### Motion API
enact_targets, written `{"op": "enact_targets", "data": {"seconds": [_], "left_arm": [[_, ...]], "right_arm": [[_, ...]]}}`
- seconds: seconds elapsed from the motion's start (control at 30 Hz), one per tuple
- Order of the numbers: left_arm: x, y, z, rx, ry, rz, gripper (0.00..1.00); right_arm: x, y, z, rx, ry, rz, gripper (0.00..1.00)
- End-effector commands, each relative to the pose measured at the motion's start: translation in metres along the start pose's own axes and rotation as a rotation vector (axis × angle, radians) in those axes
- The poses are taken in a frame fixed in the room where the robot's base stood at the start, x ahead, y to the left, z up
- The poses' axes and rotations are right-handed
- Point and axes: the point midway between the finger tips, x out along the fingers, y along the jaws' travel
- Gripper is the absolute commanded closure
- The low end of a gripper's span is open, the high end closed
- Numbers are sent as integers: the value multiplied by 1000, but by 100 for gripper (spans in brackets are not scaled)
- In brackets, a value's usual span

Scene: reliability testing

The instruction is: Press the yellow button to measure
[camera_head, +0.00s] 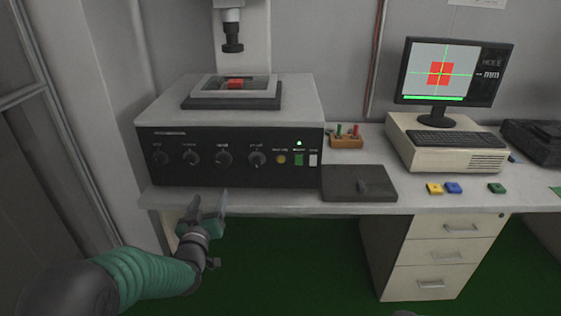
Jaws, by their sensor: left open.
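A measuring machine with a black front panel (205,174) stands on the left of the desk. The round yellow button (281,159) is on that panel, right of the row of knobs. A green button (299,159) and a white switch (313,160) sit to its right. My left gripper (208,205) is open and empty at the desk's front edge, below and left of the yellow button and apart from it. A red block (235,84) lies on the machine's stage under the lens (232,38).
A monitor (453,70) shows a red square with green crosshairs. A dark flat box (358,184) lies right of the machine. A wooden holder (346,142) stands behind it. Yellow (434,188), blue (453,188) and green (497,188) blocks lie near the desk edge.

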Motion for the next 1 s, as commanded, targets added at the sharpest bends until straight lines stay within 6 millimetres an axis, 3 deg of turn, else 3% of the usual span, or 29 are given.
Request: {"op": "enact_targets", "data": {"seconds": [0.1,1.0], "left_arm": [[0,0,0,0,0,0,34],[0,0,0,0,0,0,34]], "right_arm": [[0,0,0,0,0,0,100],[0,0,0,0,0,0,100]]}}
